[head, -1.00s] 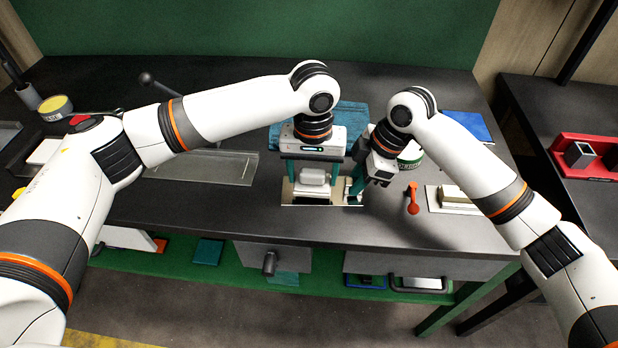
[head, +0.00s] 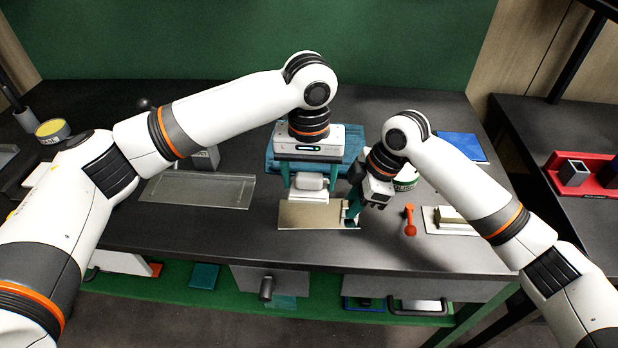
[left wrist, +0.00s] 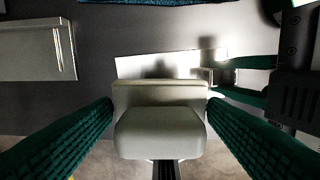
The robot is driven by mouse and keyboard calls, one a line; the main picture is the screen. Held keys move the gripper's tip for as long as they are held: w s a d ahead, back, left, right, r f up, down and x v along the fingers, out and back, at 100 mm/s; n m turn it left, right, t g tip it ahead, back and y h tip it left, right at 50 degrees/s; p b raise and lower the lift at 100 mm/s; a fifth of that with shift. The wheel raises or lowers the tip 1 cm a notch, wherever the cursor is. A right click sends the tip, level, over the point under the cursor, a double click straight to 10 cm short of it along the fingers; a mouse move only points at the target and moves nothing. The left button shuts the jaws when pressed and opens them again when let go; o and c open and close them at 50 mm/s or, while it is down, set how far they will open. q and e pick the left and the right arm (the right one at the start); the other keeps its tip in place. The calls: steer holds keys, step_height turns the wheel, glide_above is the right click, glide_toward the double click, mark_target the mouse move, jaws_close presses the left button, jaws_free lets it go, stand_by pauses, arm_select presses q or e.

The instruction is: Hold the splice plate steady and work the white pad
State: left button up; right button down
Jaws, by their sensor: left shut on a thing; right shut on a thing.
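The splice plate (head: 308,216), a flat shiny metal sheet, lies on the dark bench top in the head view. My right gripper (head: 352,208) is shut on its right end. The white pad (head: 310,184) is held between the green fingers of my left gripper (head: 309,187), which is shut on it, at the plate's far edge. In the left wrist view the pad (left wrist: 160,128) fills the space between the fingers and hides part of the plate (left wrist: 140,66). I cannot tell whether the pad touches the plate.
A blue cloth (head: 350,160) lies behind my left gripper. A clear tray (head: 200,190) is on the left. An orange-red tool (head: 409,220) and a block on a white board (head: 432,224) lie to the right. A round tin (head: 407,178) stands behind my right gripper.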

steer(key=c, duration=1.1)
jaws_free()
steer(key=v, duration=1.2)
